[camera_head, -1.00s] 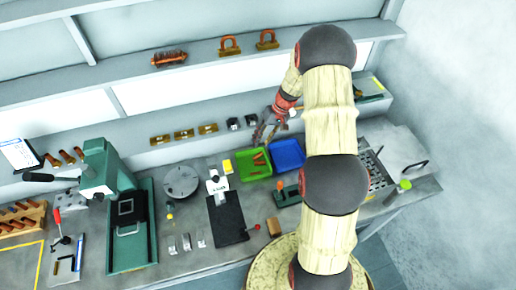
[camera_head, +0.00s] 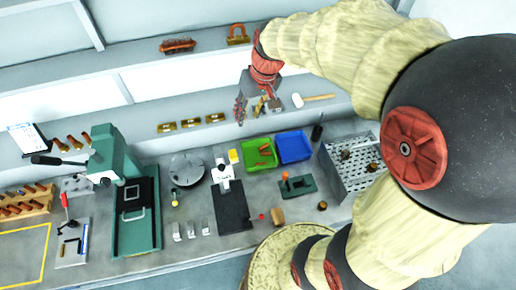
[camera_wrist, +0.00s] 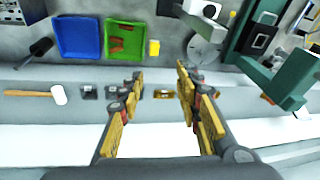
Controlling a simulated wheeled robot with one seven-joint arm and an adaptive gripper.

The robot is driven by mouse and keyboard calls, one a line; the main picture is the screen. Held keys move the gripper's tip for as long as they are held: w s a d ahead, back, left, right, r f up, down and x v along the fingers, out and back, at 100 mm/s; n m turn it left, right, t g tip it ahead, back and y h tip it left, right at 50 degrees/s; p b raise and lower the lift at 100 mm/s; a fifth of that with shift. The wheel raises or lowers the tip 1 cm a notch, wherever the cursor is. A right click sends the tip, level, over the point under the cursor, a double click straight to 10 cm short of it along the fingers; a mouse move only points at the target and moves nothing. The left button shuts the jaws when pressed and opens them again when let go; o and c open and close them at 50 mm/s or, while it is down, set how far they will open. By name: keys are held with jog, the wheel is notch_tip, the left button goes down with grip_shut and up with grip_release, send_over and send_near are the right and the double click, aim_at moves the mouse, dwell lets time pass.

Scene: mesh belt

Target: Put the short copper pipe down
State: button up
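My gripper (camera_head: 257,110) is raised in front of the wall shelf, behind the bins. In the wrist view my gripper (camera_wrist: 160,76) has its two yellow-padded fingers apart with nothing between them. Several copper-coloured pieces (camera_head: 265,149) lie in the green bin (camera_head: 250,162). The wrist view also shows copper pieces (camera_wrist: 117,44) in the green bin (camera_wrist: 110,58), apart from my fingers. I cannot tell which piece is the short copper pipe.
A blue bin (camera_head: 294,147) stands right of the green one. A white-headed mallet (camera_head: 298,100) lies on the shelf. A green press (camera_head: 112,160) stands at left. Brass pieces (camera_head: 191,123) sit along the ledge.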

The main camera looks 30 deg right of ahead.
jog(key=s+a+r+t, duration=0.1)
jog(key=s+a+r, duration=0.2)
jog(key=s, duration=0.5)
jog(key=s+a+r+n+t+h, duration=0.1)
jog(key=s+a+r+t, duration=0.1)
jog(key=s, duration=0.7)
notch_tip(320, 180, up, 2)
jog(key=shift+a+r, duration=0.1)
jog(key=shift+a, duration=0.75)
jog(key=shift+w, duration=0.1)
notch_tip(320, 180, down, 16)
jog(key=b, duration=1.6)
